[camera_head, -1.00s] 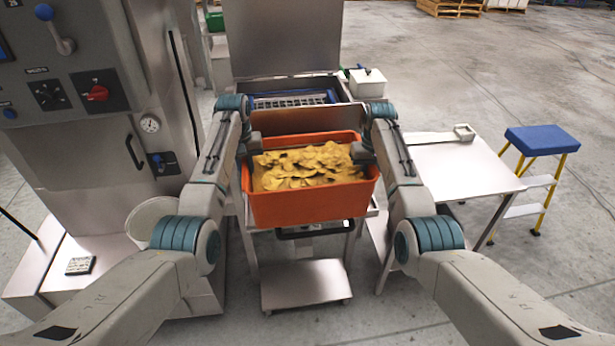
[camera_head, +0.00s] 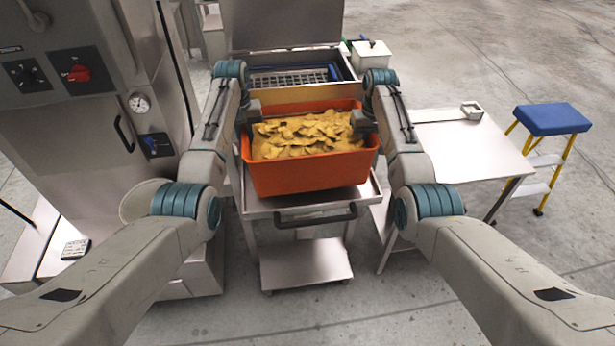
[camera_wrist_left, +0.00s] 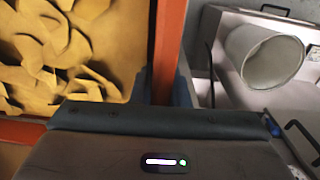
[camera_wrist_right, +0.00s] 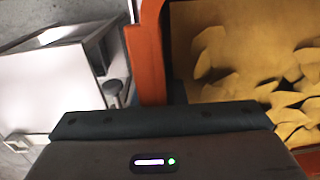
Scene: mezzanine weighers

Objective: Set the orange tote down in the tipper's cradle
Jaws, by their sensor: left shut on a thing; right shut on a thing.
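The orange tote (camera_head: 310,173), full of yellow-brown chip-like pieces (camera_head: 310,137), is level between my two grippers. My left gripper (camera_head: 250,118) is shut on its left wall; that wall also shows in the left wrist view (camera_wrist_left: 168,50). My right gripper (camera_head: 362,120) is shut on its right wall, which shows in the right wrist view (camera_wrist_right: 147,50). Below the tote is a steel tray-like frame (camera_head: 290,204) with a black handle (camera_head: 315,216), probably the tipper's cradle. The tote hides most of it, and I cannot tell whether its base touches it.
Behind the tote stands a steel housing with a raised lid (camera_head: 285,22) and a blue-edged grate (camera_head: 290,78). A control cabinet (camera_head: 70,110) and pale bucket (camera_head: 145,198) are at left. A steel table (camera_head: 460,160) and blue-topped step stool (camera_head: 552,119) are at right.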

